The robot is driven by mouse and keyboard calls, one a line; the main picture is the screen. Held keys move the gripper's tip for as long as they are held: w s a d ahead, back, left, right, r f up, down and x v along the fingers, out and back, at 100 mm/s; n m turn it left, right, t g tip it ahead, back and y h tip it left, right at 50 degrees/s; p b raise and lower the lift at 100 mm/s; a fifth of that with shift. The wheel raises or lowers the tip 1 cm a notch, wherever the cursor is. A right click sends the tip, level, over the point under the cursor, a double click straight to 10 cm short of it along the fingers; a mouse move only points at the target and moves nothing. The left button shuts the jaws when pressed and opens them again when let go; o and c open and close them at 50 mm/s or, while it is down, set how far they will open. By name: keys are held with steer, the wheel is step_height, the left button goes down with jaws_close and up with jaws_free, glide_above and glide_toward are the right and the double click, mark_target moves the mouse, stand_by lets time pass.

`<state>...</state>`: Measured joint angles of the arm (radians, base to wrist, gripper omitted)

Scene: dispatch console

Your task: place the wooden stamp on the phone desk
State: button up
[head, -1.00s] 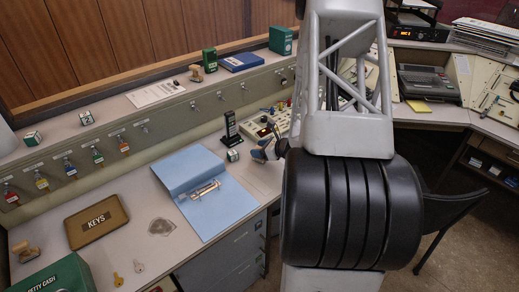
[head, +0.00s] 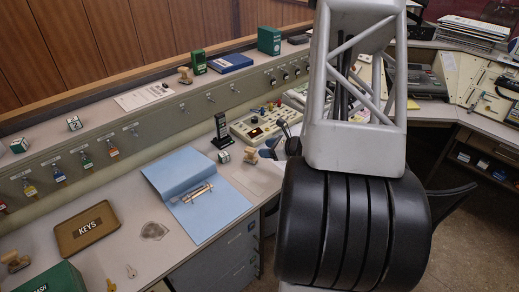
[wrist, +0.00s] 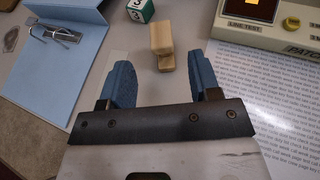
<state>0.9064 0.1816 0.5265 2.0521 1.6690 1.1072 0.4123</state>
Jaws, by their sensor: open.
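A wooden stamp (head: 249,155) stands on the desk, right of a small numbered cube. In the wrist view the stamp (wrist: 162,38) is just beyond my blue fingertips, with its near end close to the gap between them. My gripper (wrist: 165,72) is open, with a finger on each side of that gap and neither touching the stamp. In the head view my gripper is partly hidden behind my own arm, right of the stamp. Similar wooden stamps stand on the back ledge (head: 185,76) and at the desk's left end (head: 16,262).
The numbered cube (wrist: 140,10) is close to the stamp. An open blue binder (head: 222,208) lies to the left. A black handset on a stand (head: 221,131) and a control console (head: 243,130) are behind. A keys tray (head: 68,241) lies further left. A printed sheet (wrist: 265,105) lies right of my fingers.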

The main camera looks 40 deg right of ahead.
steer(key=shift+v, duration=1.95)
steer(key=s+a+r+n+g+y, duration=0.15)
steer(key=a+r+n+g, duration=0.25)
steer(key=a+r+n, duration=0.65)
steer(key=a+r+n+g+y, duration=0.2)
steer(key=a+r+n+g, duration=0.25)
steer(key=a, duration=1.15)
steer(key=s+a+r+n+g+h, duration=0.1)
steer(key=s+a+r+n+h, duration=0.7)
steer(key=s+a+r+n, duration=0.4)
steer(key=s+a+n, duration=0.3)
steer(key=s+n, duration=0.1)
steer(key=s, duration=0.1)
steer(key=shift+s+h, duration=0.2)
steer(key=shift+h, duration=0.15)
